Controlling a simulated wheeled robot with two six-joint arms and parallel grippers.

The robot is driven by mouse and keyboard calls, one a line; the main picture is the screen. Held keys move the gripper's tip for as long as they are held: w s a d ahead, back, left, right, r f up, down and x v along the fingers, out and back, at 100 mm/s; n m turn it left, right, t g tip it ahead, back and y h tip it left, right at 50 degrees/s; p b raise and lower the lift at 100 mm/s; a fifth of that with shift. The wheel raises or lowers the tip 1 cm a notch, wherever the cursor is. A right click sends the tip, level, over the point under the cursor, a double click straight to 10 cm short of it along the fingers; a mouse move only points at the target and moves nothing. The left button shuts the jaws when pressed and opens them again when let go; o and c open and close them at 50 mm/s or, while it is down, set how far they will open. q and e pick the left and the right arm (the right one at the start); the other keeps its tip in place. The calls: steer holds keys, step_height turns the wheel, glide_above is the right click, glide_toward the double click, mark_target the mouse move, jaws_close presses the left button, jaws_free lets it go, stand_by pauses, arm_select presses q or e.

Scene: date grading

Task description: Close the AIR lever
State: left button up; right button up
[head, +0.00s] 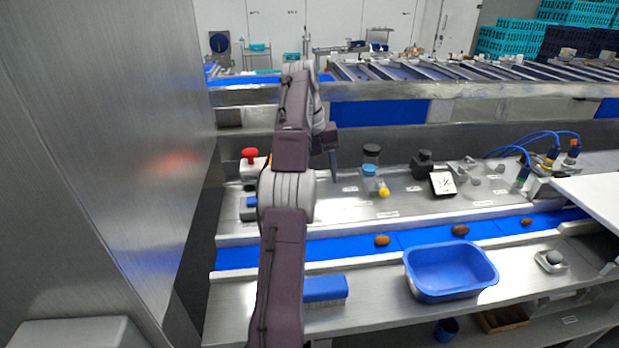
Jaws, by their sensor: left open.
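My left arm reaches up from the bottom over the steel panel (405,203). My left gripper (334,172) is open, seen side-on, above the panel's back left part, with its fingers pointing down. I see nothing between the fingers. A yellow ball-shaped knob (384,193) is on the panel to the right of and below the gripper, apart from it. Grey metal fittings (473,180) stand farther right. The labels are too small to read, so I cannot tell which part is the AIR lever. My right gripper is out of view.
A black device (422,164) stands to the right. A blue belt (340,249) carries several dates in front, with a blue tub (450,291) nearer. A tall steel wall (110,130) fills the left.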

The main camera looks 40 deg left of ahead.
arm_select(q)
steer(key=w+d+r+p, duration=0.1)
steer(key=w+d+r, duration=0.1)
steer(key=d+r, duration=0.3)
steer(key=d, duration=0.3)
steer(key=shift+w+p, duration=0.3)
steer(key=shift+p, duration=0.05)
steer(key=shift+f, duration=0.15)
